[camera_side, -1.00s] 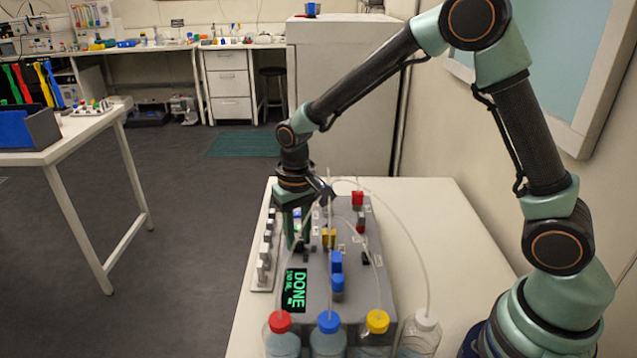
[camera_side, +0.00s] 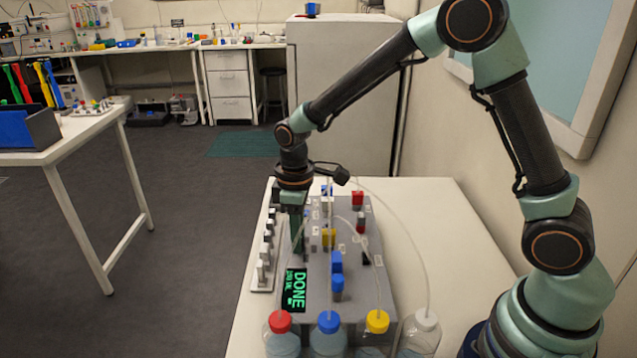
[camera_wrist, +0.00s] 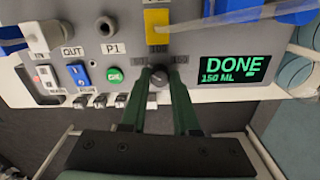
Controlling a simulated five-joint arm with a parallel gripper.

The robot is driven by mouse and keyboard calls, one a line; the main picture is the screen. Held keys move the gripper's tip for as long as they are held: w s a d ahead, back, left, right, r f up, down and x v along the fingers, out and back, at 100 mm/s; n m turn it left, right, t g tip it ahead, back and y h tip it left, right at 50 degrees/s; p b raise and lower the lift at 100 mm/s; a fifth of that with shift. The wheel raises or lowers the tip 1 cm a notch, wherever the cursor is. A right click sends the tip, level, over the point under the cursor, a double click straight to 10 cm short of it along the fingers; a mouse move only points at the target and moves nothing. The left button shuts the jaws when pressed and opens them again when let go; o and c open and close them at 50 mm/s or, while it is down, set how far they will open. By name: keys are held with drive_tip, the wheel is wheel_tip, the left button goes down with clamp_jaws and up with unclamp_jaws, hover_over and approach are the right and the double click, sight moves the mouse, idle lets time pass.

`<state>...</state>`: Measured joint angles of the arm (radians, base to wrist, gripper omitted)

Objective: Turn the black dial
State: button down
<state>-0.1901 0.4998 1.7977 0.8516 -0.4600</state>
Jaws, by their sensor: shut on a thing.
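The black dial (camera_wrist: 158,75) is on the grey panel, between printed marks, in the wrist view. My gripper (camera_wrist: 159,72) has its two green fingers on either side of the dial and is shut on it. In the side view my gripper (camera_side: 297,248) points down onto the grey machine (camera_side: 315,270) and hides the dial. A lit screen (camera_wrist: 234,69) right of the dial reads DONE and 150 ML; it also shows in the side view (camera_side: 296,290).
A green button (camera_wrist: 114,75) and a blue switch (camera_wrist: 83,74) are left of the dial. A yellow clamp (camera_wrist: 157,25) with a tube is above it. Bottles with red (camera_side: 279,321), blue (camera_side: 329,321), yellow (camera_side: 377,321) and white caps stand in front of the machine.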

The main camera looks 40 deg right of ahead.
drive_tip(key=shift+d+n, duration=0.1)
drive_tip(key=shift+n, duration=0.5)
drive_tip(key=c, duration=0.7)
unclamp_jaws()
drive_tip(key=shift+o, duration=0.2)
wheel_tip(320, 180, up, 12)
drive_tip(key=shift+r, duration=0.1)
drive_tip(key=s+d+r+m+t, duration=0.2)
drive_tip(key=s+d+m, duration=0.2)
drive_tip(key=s, duration=0.2)
drive_tip(key=s+d+r+m+t, duration=0.2)
drive_tip(key=s+d+m+t, duration=0.1)
drive_tip(key=s, duration=0.4)
drive_tip(key=shift+d+r+m+t, duration=0.3)
drive_tip(key=shift+d+m, duration=0.1)
drive_tip(key=shift+m, duration=0.4)
